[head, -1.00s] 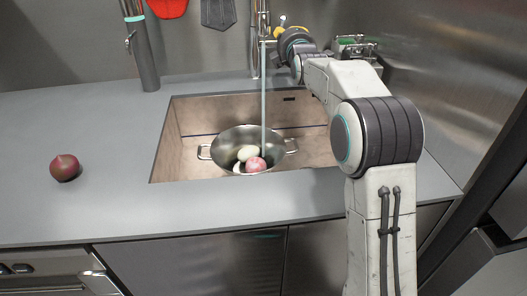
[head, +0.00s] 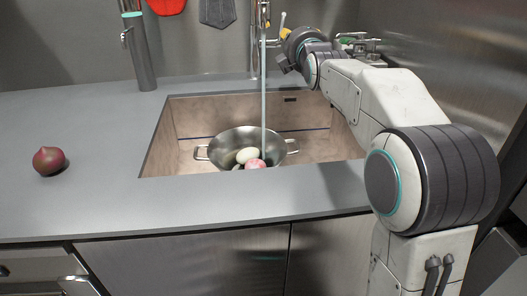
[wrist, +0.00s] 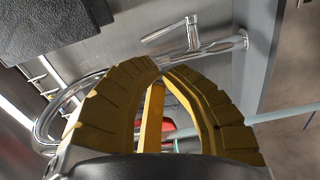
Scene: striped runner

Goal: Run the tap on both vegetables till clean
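A steel two-handled pot (head: 222,146) stands in the sink. In it lie a pale roundish vegetable (head: 247,155) and a pinkish-red one (head: 255,163); their lower parts are hidden. A thin water stream (head: 263,100) falls from the tap (head: 254,50) into the pot, at the two vegetables. The tap's lever (head: 282,20) sticks up beside the spout; in the wrist view the lever (wrist: 168,31) lies beyond my fingertips. My gripper (head: 286,33) is beside the tap. Its yellow fingers (wrist: 160,69) converge at the tips with nothing seen between them.
A dark red onion-like vegetable (head: 48,160) lies on the grey counter (head: 95,125), left of the sink (head: 160,150). A grey column (head: 141,52) stands at the back left. Utensils hang on the back wall. The left counter is mostly clear; a steel wall closes the right.

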